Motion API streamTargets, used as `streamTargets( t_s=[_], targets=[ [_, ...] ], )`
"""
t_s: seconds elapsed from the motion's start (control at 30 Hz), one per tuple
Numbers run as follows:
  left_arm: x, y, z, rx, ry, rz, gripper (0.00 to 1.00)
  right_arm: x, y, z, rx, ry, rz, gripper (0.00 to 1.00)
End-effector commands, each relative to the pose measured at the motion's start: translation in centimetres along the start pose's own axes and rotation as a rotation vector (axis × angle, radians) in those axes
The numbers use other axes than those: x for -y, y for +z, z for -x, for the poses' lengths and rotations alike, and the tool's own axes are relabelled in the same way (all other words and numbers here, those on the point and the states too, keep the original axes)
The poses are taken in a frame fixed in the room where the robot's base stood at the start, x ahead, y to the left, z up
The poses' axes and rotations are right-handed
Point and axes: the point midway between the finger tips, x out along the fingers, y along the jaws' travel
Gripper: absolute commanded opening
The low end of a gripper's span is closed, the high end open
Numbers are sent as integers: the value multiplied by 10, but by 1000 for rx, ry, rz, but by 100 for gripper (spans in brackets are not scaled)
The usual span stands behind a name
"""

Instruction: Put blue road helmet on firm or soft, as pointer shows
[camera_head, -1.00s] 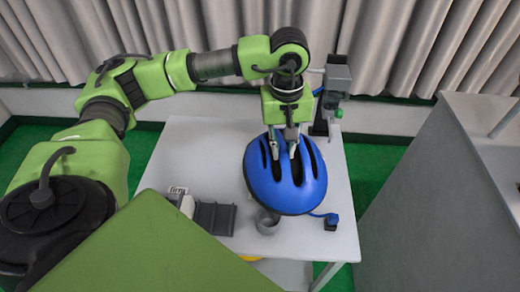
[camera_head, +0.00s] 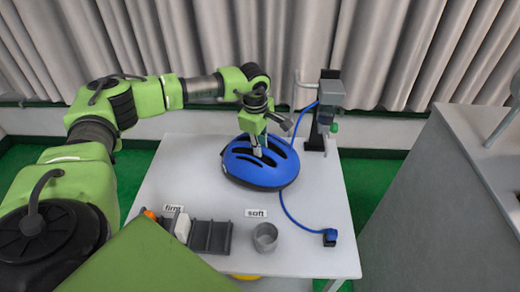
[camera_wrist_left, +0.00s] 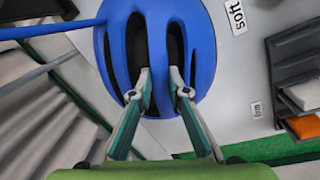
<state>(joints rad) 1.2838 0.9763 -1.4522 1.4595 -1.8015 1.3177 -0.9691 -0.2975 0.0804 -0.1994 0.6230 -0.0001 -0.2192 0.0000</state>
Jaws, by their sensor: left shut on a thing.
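The blue road helmet (camera_head: 240,166) is over the back part of the white table (camera_head: 325,206). My left gripper (camera_head: 259,151) is shut on it from above, with its fingers at the vent slots. In the left wrist view the helmet (camera_wrist_left: 158,45) lies between and beyond the two fingertips (camera_wrist_left: 162,92). I cannot tell whether the helmet touches the table. The "firm" label (camera_head: 174,209) is at the front left and the "soft" label (camera_head: 256,213) is in front of the helmet. I cannot make out a pointer. My right gripper is not in view.
A dark slotted rack (camera_head: 211,237) with a white block (camera_head: 182,227) and an orange piece (camera_head: 150,214) stands at the front. A grey cup (camera_head: 265,237) is beside it. A grey device (camera_head: 331,92) stands behind; a blue cable reaches a blue connector (camera_head: 330,236).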

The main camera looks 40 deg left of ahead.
Motion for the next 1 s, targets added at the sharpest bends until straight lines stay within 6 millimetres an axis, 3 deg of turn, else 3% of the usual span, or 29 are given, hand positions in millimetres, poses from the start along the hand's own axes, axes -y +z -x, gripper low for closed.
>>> streamTargets(
  t_s=[0.17,0.37,0.4,0.47,0.83,1.0],
  targets=[
    [3,0,-20,0,0,-1,0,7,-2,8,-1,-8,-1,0],
    [3,0,-23,0,0,-1,0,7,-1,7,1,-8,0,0],
    [4,0,-24,-1,-2,-2,21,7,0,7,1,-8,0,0],
    [4,0,-24,-1,-2,-2,33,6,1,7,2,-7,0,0],
    [3,0,-20,0,0,-2,33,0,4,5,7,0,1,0],
    [3,0,2,1,3,-2,33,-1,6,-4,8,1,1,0]
  ],
)
